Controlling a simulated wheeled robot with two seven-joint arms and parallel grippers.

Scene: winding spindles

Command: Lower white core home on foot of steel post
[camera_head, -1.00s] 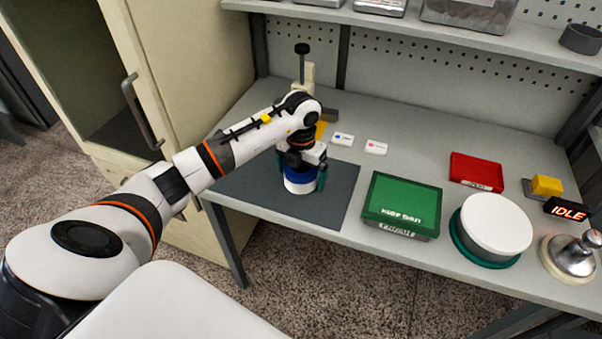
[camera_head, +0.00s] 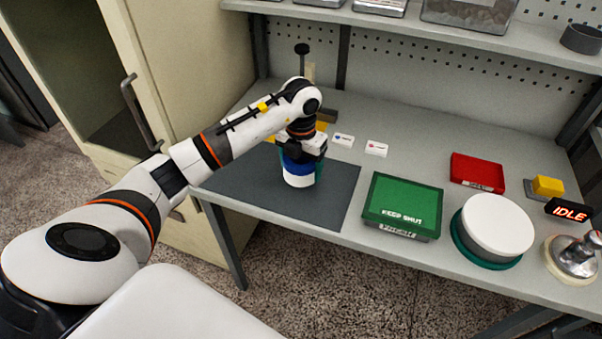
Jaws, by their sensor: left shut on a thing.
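My left gripper (camera_head: 301,163) points down over the dark mat at the left of the bench. It is shut on a short round piece, the white core (camera_head: 298,181), white below with a blue band above. The fingers and wrist hide its top. I cannot tell whether its underside touches the mat. No steel post shows clearly at the core; the arm may hide one. A shiny steel piece with an upright stem (camera_head: 574,256) stands on a pale round base at the far right. My right gripper is not in view.
A green box (camera_head: 403,200), a white-topped round drum (camera_head: 497,226), a red tray (camera_head: 477,170) and a yellow block (camera_head: 547,185) stand to the right. A black-knobbed upright (camera_head: 302,49) stands behind my arm. The mat's right part is clear.

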